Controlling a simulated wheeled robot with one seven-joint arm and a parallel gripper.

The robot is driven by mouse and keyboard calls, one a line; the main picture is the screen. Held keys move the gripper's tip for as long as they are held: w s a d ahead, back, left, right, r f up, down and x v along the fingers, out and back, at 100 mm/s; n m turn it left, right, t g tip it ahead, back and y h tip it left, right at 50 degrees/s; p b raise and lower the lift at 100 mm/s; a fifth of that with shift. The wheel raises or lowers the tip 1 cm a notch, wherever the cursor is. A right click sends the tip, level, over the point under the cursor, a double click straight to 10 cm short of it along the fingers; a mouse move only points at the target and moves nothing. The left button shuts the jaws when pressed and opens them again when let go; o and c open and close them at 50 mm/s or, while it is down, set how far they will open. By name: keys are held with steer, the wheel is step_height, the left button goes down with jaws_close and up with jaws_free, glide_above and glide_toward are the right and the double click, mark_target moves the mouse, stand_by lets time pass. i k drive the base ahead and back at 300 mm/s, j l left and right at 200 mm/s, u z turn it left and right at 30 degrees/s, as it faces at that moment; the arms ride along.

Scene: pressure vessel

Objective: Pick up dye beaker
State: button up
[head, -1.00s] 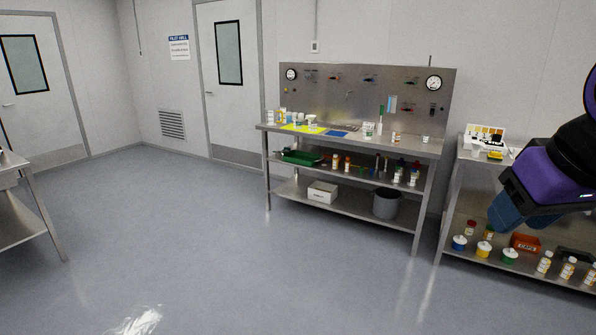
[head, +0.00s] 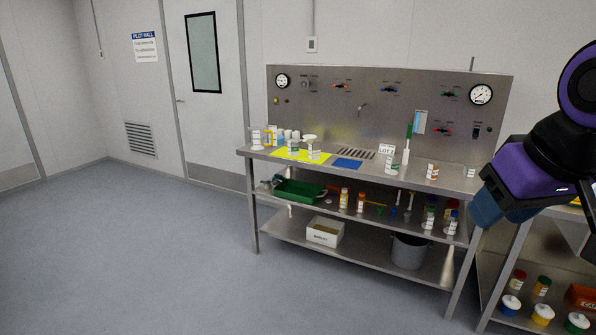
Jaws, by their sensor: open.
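I cannot tell which vessel is the dye beaker; the labels are too small to read. Several small labelled vessels stand on the steel bench (head: 222,0) top. A white-labelled beaker (head: 392,163) stands by a "LOT" card (head: 387,149). A small vessel with orange-brown contents (head: 432,171) stands right of it, and a clear beaker (head: 469,171) is near the right end. More bottles and cups (head: 272,137) cluster at the left end. My arm shows at the right edge, apart from the bench; my gripper's fingers are not in view.
A yellow mat (head: 283,157) and a blue mat (head: 347,163) lie on the bench. Its shelves hold a green tray (head: 299,191), bottles, a white box (head: 325,231) and a grey bucket (head: 409,251). A second bench stands at right. Floor in front is clear.

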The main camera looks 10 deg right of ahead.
mark_target(433, 168)
steer(key=i+z, duration=0.1)
steer(key=i, duration=0.55)
steer(key=i+j+z, duration=0.1)
steer(key=i, duration=0.55)
steer(key=i+j, duration=0.15)
steer(key=i, duration=0.45)
steer(key=i+j+z, duration=0.2)
steer(key=i+z, duration=0.2)
steer(key=i, duration=0.15)
steer(key=i+j+z, duration=0.4)
steer(key=i, duration=0.15)
steer(key=i+j+z, duration=0.45)
